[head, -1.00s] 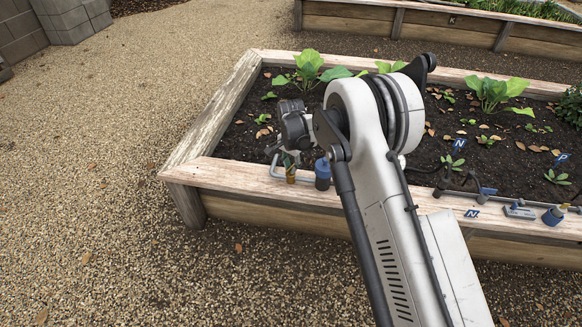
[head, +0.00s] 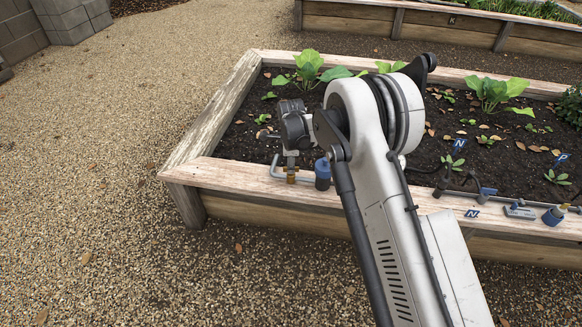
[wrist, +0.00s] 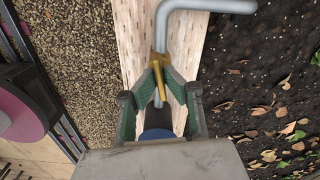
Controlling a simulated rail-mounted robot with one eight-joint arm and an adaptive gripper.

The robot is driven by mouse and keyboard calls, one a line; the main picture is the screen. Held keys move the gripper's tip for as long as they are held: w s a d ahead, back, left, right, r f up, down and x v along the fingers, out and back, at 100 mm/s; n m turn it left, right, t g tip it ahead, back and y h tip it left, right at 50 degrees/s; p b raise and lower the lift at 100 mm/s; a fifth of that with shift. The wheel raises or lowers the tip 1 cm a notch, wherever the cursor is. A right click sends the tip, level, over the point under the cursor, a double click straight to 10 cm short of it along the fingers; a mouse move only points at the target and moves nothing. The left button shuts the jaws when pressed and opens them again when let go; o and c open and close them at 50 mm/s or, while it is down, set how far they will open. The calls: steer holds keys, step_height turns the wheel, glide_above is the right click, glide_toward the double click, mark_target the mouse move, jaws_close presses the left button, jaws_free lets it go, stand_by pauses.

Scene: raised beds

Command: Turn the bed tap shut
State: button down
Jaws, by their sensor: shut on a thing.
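The bed tap (head: 291,175) is a small brass fitting with a grey bent pipe (head: 275,168), on the front wooden rim near the bed's left corner. In the wrist view the brass tap (wrist: 159,66) sits at the foot of the grey pipe (wrist: 205,5), with a brass lever slanting down from it. My gripper (wrist: 160,72) is shut on the tap, its green-sided fingers on either side of the brass part. In the head view my gripper (head: 291,161) is over the tap from above. The fingers hide part of the tap.
A blue-topped cylinder (head: 322,174) stands on the rim just right of the tap. Soil with plants (head: 306,70) lies behind.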

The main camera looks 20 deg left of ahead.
steer(key=shift+m, duration=1.1)
steer(key=c, duration=1.9)
jaws_free()
steer(key=shift+o, duration=0.2)
steer(key=shift+r, duration=0.15)
step_height(320, 180, up, 12)
